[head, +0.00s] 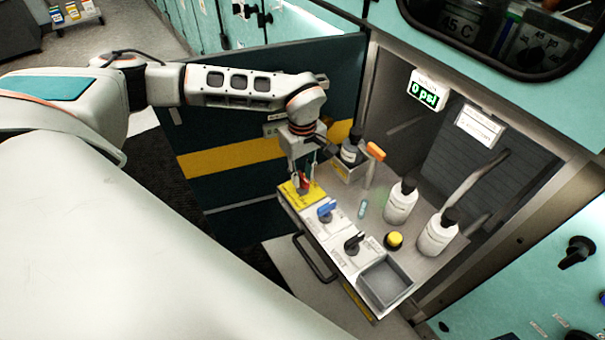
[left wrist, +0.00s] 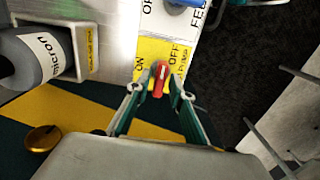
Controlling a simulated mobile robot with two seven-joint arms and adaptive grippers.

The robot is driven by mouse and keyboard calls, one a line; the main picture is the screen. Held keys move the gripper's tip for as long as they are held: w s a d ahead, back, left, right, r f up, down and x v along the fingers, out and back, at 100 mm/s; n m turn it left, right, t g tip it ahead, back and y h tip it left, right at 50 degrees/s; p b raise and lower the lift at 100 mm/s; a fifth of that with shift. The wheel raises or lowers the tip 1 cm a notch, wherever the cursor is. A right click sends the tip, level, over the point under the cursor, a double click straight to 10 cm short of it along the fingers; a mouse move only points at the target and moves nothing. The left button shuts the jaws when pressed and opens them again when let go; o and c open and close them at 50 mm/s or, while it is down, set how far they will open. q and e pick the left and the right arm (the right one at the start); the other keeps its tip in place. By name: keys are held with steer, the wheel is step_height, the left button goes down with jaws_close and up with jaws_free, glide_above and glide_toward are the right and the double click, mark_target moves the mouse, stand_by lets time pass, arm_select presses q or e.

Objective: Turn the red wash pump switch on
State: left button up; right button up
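The red wash pump switch (head: 303,181) sits on a yellow label plate (head: 288,190) at the far left corner of the pull-out tray. In the left wrist view the red handle (left wrist: 160,80) stands between the words ON, on the left, and OFF, on the right. Which setting it is in I cannot tell. My left gripper (head: 302,170) is over the switch. In the left wrist view its two fingers (left wrist: 161,93) are apart, one on each side of the handle, with gaps visible. My right gripper is not in view.
A blue-handled valve (head: 326,210) and a black-handled valve (head: 354,242) line the tray edge beside the switch. White bottles (head: 401,203), a yellow button (head: 394,240) and an orange-topped handle (head: 375,151) stand behind. A dark bottle (left wrist: 35,58) is close left of my gripper. A display (head: 424,92) reads 0 psi.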

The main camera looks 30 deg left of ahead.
arm_select(q)
jaws_close()
